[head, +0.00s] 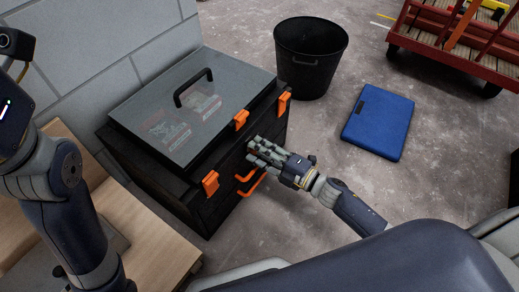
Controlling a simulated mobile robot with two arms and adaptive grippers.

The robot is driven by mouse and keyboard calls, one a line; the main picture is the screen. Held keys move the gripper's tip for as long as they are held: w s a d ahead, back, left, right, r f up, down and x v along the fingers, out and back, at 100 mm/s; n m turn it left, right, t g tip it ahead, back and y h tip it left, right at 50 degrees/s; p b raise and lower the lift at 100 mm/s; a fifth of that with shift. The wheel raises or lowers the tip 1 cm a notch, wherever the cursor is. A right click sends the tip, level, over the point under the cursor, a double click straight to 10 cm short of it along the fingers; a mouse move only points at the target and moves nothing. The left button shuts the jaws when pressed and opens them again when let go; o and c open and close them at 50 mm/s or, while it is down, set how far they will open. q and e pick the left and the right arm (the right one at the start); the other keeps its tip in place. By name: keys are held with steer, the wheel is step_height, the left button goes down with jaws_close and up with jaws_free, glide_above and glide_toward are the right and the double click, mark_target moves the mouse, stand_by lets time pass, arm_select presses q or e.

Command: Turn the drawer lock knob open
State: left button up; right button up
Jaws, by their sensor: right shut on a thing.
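A black toolbox (150,185) with a grey clear lid (150,110) stands left of centre. Its front has orange latches (211,183) and an orange drawer handle (252,184). My right gripper (259,152) reaches in from the right and is at the upper front of the box, above the drawer handle. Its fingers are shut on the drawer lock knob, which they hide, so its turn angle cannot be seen. My left arm rises along the left edge; its gripper is not visible.
A black bucket (307,75) stands behind the box on the right. A blue flat case (378,122) lies on the concrete floor. A red cart (460,50) is at top right. A wooden bench (150,255) is at lower left, and a block wall stands behind the box.

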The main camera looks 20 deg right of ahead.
steer(key=shift+n, duration=1.3)
steer(key=o, duration=1.1)
steer(key=shift+c, duration=0.2)
steer(key=v, duration=1.2)
